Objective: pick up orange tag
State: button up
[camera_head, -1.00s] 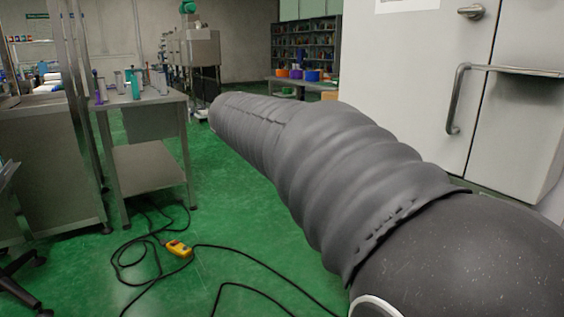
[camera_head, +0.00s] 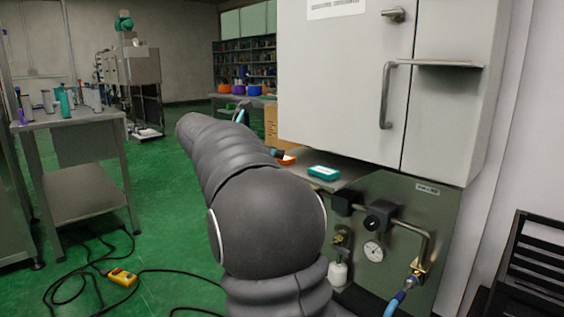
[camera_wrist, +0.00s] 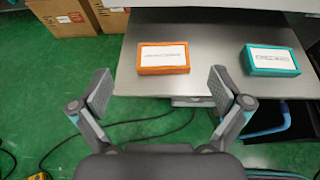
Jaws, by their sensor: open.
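The orange tag (camera_wrist: 163,58) is a flat orange block with a white label. In the wrist view it lies on a grey metal shelf, left of a teal tag. In the head view only a small part of the orange tag (camera_head: 287,160) shows beside my arm. My gripper (camera_wrist: 160,90) is open and empty, its two fingers spread in the wrist view. The orange tag appears between and beyond the fingertips, apart from them.
The teal tag (camera_wrist: 271,60) lies right of the orange one, also in the head view (camera_head: 324,173). The shelf (camera_wrist: 215,82) sits under a pale cabinet (camera_head: 345,75). Cardboard boxes (camera_wrist: 65,18) stand to the left. Pipes and a gauge (camera_head: 373,250) are below.

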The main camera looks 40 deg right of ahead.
jog(key=shift+b+x, duration=0.5)
jog(key=shift+x, duration=2.5)
jog(key=shift+s, duration=0.2)
jog(key=c, duration=1.1)
